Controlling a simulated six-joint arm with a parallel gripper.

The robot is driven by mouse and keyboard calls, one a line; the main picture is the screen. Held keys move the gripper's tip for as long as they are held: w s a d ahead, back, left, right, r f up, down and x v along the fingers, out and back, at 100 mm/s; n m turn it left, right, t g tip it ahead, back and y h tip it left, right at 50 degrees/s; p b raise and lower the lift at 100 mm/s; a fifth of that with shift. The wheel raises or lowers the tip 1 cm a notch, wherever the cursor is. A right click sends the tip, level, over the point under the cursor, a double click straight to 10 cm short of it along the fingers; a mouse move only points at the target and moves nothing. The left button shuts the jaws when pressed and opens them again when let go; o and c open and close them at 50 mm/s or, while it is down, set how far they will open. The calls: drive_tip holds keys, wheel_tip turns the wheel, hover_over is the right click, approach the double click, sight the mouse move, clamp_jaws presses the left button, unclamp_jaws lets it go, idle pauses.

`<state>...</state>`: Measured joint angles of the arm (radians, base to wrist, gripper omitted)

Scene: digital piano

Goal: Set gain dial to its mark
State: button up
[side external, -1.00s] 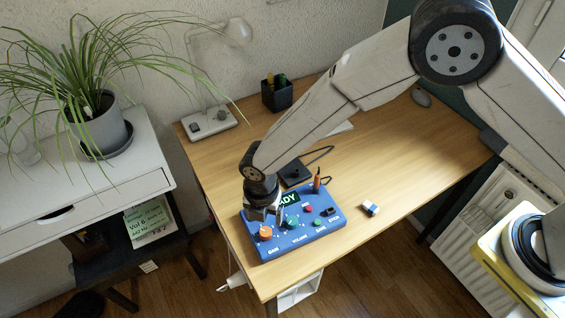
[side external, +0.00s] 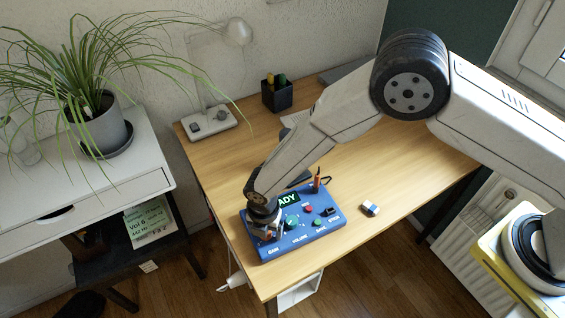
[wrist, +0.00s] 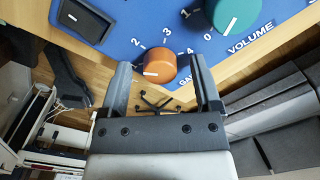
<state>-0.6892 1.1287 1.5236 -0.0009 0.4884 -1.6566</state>
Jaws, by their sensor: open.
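The orange gain dial (wrist: 156,62) sits on the blue panel (wrist: 140,15) in the wrist view. Its white pointer line points left, below the printed 2. Numbers 2, 3 and 4 run around its upper side; which one is the mark I cannot tell. My gripper (wrist: 163,80) is open, with one finger on each side of the dial and a gap visible to the left. In the side view my gripper (side external: 268,235) is down over the left end of the panel (side external: 315,235) and mostly hides the dial.
A green volume dial (wrist: 236,12) is close to the right of the gain dial; it also shows in the side view (side external: 291,224). A black rocker switch (wrist: 84,20) is at left. An orange-topped lever (side external: 317,179) stands at the panel's back. A small blue-white block (side external: 370,208) lies on the desk.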

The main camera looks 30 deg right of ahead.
clamp_jaws()
drive_tip(key=shift+m, duration=0.4)
drive_tip(key=m, duration=0.8)
drive_tip(key=shift+m, duration=0.4)
drive_tip(key=m, duration=0.8)
drive_tip(key=shift+m, duration=0.4)
